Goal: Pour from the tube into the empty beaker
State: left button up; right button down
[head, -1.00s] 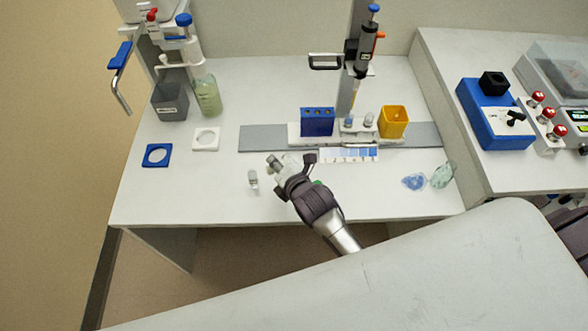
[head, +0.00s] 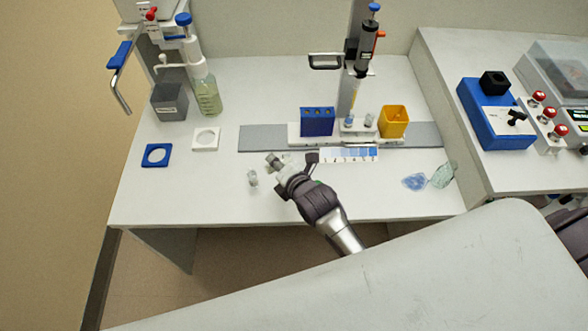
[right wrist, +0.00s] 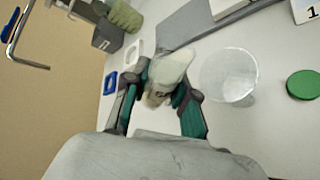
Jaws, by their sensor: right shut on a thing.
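My right gripper (head: 292,164) is over the front middle of the bench, shut on a whitish translucent tube. The tube (right wrist: 172,68) shows between the fingers in the right wrist view (right wrist: 160,92), tilted; its contents are not clear. A small clear vessel (head: 252,179) stands on the bench just left of the gripper. A round clear thing (right wrist: 230,76) lies right of the fingers in the right wrist view, apart from the tube; I cannot tell whether it is the empty beaker. My left gripper is not in view.
Behind the gripper are a blue rack (head: 317,122), a yellow cup (head: 394,121) and a numbered strip (head: 350,154). A grey bin (head: 169,103) and greenish bottle (head: 207,97) stand back left. Clear bluish (head: 414,182) and greenish (head: 443,175) items are at right. The front left is clear.

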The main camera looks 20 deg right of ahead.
jog(key=shift+r, duration=0.1)
dwell(0.7)
jog(key=shift+f+m+y+b, duration=0.4)
jog(key=shift+m+y+b, duration=0.3)
jog(key=shift+b, duration=1.05)
dwell(1.1)
jog(key=shift+r+m+y, duration=0.25)
jog(key=shift+m+y, duration=0.05)
dwell(1.7)
